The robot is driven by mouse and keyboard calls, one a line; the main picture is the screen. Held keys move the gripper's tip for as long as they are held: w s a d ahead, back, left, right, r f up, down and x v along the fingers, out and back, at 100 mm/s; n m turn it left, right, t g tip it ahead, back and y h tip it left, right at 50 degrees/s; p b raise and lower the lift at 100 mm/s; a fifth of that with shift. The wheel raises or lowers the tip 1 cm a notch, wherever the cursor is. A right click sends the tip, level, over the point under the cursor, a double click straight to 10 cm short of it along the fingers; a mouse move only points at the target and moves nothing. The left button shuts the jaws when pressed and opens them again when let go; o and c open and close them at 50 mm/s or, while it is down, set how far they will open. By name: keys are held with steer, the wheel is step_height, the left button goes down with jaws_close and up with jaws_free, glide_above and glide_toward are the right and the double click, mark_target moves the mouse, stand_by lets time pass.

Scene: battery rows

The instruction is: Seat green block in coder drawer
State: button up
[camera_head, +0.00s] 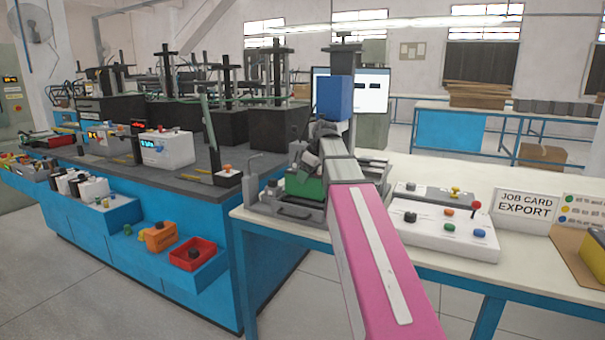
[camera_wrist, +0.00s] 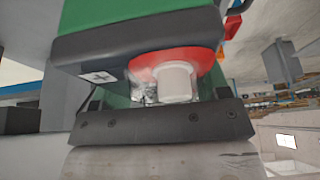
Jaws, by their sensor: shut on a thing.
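In the wrist view, the block (camera_wrist: 130,12) is close up, with a dark lid, a white plus mark and a red-ringed pale post. My gripper (camera_head: 306,161) is shut on the block from above. One dark finger bar with screws shows in the wrist view; the other finger is hard to make out. The coder drawer (camera_head: 291,209) is a grey metal base with a front handle, below the block. Whether the block touches its floor is hidden.
A blue box (camera_head: 335,97) sits on the coder's column, before a monitor (camera_head: 372,92). A control panel (camera_head: 445,222) and a job card sign (camera_head: 527,206) stand to the right. Test equipment crowds the blue bench at left; a red bin (camera_head: 192,254) hangs at its front.

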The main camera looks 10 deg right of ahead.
mark_target(307, 184)
steer(key=shift+f, duration=1.95)
steer(key=shift+f, duration=0.1)
steer(key=o, duration=1.8)
steer(key=shift+c, duration=0.2)
steer(key=v, duration=1.2)
steer(key=shift+a, duration=0.1)
